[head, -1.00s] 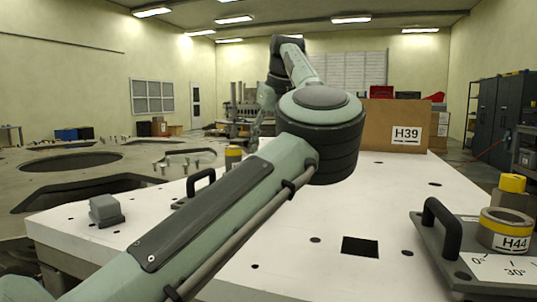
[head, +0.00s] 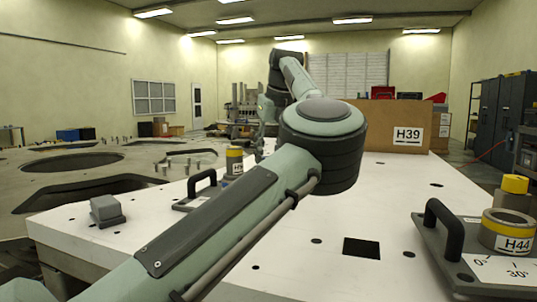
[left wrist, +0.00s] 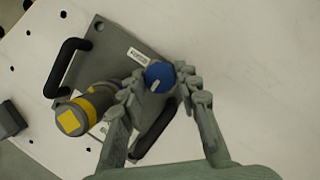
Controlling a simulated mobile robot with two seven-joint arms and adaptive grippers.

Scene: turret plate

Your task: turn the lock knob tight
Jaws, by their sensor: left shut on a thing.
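The blue lock knob (left wrist: 159,74), with a pale pointer line, sits at the edge of a dark grey plate (left wrist: 108,48) in the left wrist view. My left gripper (left wrist: 161,80) is shut on the knob, one finger on each side of it. In the head view the left arm (head: 215,220) crosses the picture and hides the knob and most of that plate. A yellow-banded cylinder (left wrist: 93,103) stands on the plate, and it also shows in the head view (head: 234,160). My right gripper is in neither view.
The plate has two black handles (left wrist: 68,66). A second plate with a handle (head: 440,228) and a cylinder marked H44 (head: 507,230) stands at the right of the white table (head: 310,270). A grey block (head: 106,209) lies left, and a cardboard box marked H39 (head: 385,127) stands behind.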

